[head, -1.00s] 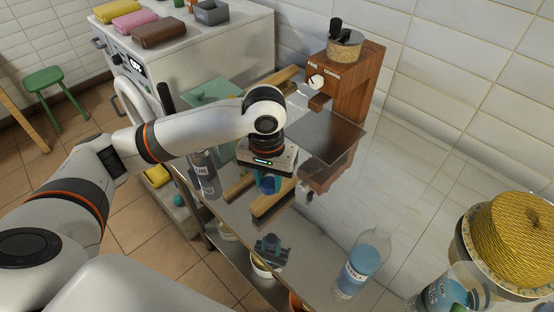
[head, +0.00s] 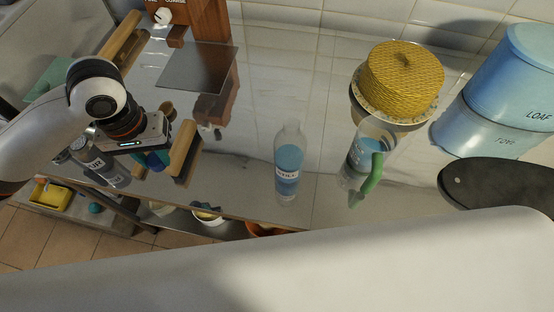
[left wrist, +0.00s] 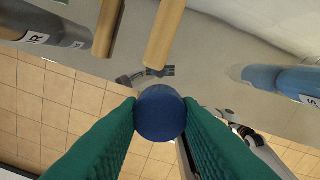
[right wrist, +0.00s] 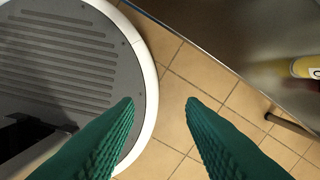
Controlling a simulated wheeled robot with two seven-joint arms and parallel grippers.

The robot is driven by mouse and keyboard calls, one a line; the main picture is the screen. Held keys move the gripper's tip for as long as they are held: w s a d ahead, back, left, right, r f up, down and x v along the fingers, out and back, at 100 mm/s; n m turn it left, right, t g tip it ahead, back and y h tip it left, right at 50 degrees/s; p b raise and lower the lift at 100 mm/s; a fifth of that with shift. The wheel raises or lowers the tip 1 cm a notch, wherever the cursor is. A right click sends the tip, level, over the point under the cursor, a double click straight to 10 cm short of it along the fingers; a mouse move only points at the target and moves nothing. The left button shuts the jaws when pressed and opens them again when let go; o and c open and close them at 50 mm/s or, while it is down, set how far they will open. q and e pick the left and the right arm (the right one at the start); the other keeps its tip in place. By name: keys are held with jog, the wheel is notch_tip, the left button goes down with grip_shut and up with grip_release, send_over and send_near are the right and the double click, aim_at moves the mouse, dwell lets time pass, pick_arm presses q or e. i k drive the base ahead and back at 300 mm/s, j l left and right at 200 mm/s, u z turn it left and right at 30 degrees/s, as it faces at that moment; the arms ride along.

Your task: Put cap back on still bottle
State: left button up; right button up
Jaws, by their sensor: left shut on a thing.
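The still bottle (head: 288,160) is clear with blue liquid and a white label. It stands upright on the shiny table (head: 270,80), and it also shows at the right of the left wrist view (left wrist: 285,82). My left gripper (head: 154,160) is left of the bottle, clear of it, above the table's front left part. In the left wrist view its green fingers (left wrist: 160,120) are shut on a round dark blue cap (left wrist: 160,112). My right gripper (right wrist: 160,102) is open and empty, above the tiled floor beside the table edge.
A glass jug with a green handle (head: 372,172) stands right of the bottle. Behind it is a yellow woven dome (head: 400,78). Blue tins (head: 515,75) and a dark board (head: 500,183) lie further right. Wooden bars (head: 184,148) are near my left gripper. The table between them and the bottle is clear.

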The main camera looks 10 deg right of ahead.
aim_at(290, 143)
jog(key=j, duration=1.05)
jog(key=z, duration=1.25)
